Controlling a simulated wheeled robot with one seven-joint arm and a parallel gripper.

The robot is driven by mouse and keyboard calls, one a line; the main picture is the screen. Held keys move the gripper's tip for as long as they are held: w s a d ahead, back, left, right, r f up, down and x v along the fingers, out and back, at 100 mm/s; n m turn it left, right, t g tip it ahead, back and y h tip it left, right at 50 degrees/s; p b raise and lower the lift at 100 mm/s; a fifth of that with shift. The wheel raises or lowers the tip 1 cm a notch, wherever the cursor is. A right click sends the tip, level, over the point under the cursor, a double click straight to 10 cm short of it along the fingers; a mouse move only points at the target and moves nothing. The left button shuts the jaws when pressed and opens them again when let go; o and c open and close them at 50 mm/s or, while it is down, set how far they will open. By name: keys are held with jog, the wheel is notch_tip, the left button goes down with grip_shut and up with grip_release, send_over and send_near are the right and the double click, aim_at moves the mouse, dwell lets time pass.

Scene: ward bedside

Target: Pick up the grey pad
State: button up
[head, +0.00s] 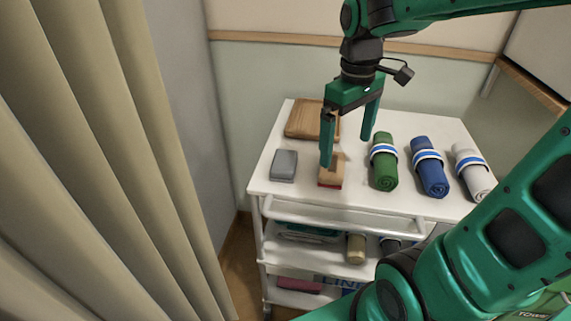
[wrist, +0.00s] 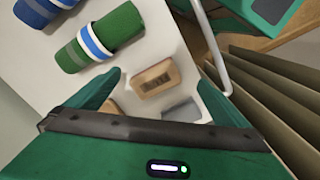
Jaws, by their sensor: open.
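The grey pad (head: 284,165) lies flat on the left front part of the white cart top. In the wrist view part of the grey pad (wrist: 181,111) shows at the lower edge, partly hidden by my gripper's body. My gripper (head: 347,151) is open and empty above the cart, to the right of the grey pad. In the wrist view my gripper (wrist: 165,92) has its fingers spread, with a wooden brush-like block (wrist: 155,79) between them. That block also shows in the head view (head: 331,175), beside the left finger; I cannot tell if they touch.
A wooden board (head: 304,119) lies behind the grey pad. Rolled green (head: 384,167), blue (head: 430,169) and white (head: 471,174) towels lie to the right. The cart top (head: 266,178) has a rail along its front. A beige curtain (head: 100,160) hangs at the left.

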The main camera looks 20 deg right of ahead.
jog(key=w+a+r+n, duration=0.2)
jog(key=w+a+n, duration=0.6)
jog(key=w+a, duration=0.15)
send_over(284, 160)
notch_tip(284, 160, down, 5)
jog(key=shift+f, duration=2.95)
jog(key=c, duration=1.1)
